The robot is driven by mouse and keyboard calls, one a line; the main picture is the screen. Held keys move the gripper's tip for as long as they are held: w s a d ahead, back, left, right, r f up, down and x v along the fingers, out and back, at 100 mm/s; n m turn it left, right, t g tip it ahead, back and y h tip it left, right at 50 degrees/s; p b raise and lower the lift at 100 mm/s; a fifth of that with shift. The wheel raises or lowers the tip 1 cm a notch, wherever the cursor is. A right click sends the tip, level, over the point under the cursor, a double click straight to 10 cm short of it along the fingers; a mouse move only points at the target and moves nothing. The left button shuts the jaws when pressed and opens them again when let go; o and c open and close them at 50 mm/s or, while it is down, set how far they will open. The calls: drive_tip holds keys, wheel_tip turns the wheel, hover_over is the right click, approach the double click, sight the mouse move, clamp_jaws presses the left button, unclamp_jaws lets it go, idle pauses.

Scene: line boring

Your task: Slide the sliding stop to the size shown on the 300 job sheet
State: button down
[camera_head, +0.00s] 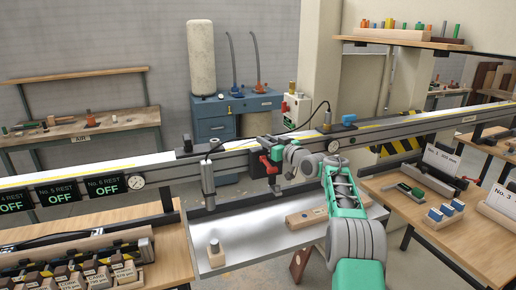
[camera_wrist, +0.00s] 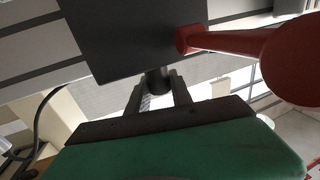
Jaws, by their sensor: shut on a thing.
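The sliding stop, a dark block with a red lever (camera_head: 268,163), sits on the long rail near the middle of the head view. In the wrist view its dark plate (camera_wrist: 125,35) fills the top, with a red knob-ended lever (camera_wrist: 300,65) at the right. My gripper (camera_wrist: 158,85) is shut on a short dark post below the plate. In the head view my arm hides the gripper's fingers and part of the stop. A white job sheet (camera_head: 440,162) stands on the right bench; its small print seems to end in "300 mm".
The rail (camera_head: 410,128) with its yellow-edged scale runs across the view. A metal tray (camera_head: 235,250) lies below.

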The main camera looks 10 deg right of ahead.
drive_tip(key=shift+d, duration=0.45)
drive_tip(key=d+p, duration=0.2)
drive_tip(key=shift+w+d+r+p, duration=0.2)
drive_tip(key=shift+w+d+p, duration=0.1)
drive_tip(key=shift+w+p, duration=0.05)
drive_tip(key=c, duration=1.1)
unclamp_jaws()
drive_tip(key=shift+f, duration=0.2)
drive_tip(key=shift+c, duration=0.2)
drive_tip(key=shift+d+b, duration=0.1)
drive_tip(key=shift+b, duration=0.25)
